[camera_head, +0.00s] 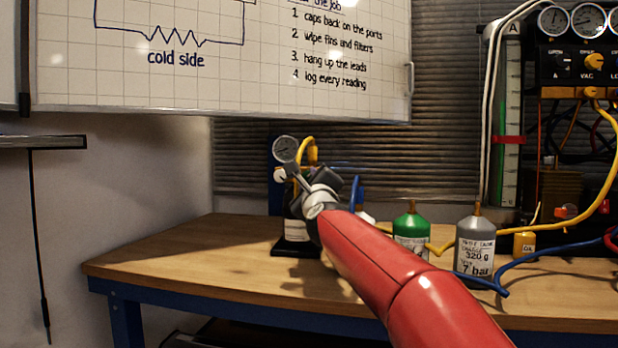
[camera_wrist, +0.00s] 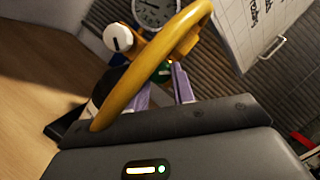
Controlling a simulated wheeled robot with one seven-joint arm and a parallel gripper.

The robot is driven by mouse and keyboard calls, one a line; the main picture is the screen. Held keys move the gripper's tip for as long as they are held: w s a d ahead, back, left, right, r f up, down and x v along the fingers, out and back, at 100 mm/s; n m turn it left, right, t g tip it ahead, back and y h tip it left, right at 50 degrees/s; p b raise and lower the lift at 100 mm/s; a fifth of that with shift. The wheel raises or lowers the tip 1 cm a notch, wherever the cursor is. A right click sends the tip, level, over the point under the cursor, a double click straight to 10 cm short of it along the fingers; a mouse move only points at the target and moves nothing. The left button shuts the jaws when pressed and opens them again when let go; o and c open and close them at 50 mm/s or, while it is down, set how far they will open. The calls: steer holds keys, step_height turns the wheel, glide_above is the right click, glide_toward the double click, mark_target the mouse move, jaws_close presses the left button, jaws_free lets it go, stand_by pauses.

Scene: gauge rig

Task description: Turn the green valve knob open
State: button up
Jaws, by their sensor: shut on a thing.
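The green valve knob (camera_wrist: 163,73) shows as a small patch in the wrist view, between the purple-grey fingers of my gripper (camera_wrist: 161,80) and partly behind a thick yellow hose. My gripper is shut on it. The hose hides much of the contact, so I cannot tell how far the knob is turned. In the head view my gripper (camera_head: 300,186) is at the gauge rig on the left of the bench, and my wrist hides the green knob there. A round gauge (camera_head: 285,149) tops the rig; it also shows in the wrist view (camera_wrist: 156,10).
A white knob with a black mark (camera_wrist: 118,38) sits below the gauge. The yellow hose (camera_wrist: 150,62) arches close across my gripper. A green cylinder (camera_head: 411,226) and a grey cylinder (camera_head: 475,245) stand right of the rig. The bench's left front (camera_head: 180,262) is clear.

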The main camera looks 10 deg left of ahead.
steer(key=n+g+p, duration=0.1)
steer(key=n+p, duration=0.2)
steer(key=r+n+g+p, duration=0.1)
steer(key=n+p, duration=0.2)
steer(key=shift+r+y, duration=0.1)
steer(key=shift+y, duration=0.2)
steer(key=n+g+p, duration=0.1)
steer(key=n+p, duration=0.2)
steer(key=p, duration=0.1)
steer(key=shift+g, duration=0.3)
steer(key=shift+n+p, duration=0.35)
steer(key=shift+n, duration=0.15)
steer(key=shift+f, duration=0.25)
steer(key=o, duration=1)
steer(key=shift+s+d, duration=0.1)
steer(key=v, duration=0.7)
steer(key=shift+s+r+b, duration=0.2)
steer(key=shift+s+b, duration=0.15)
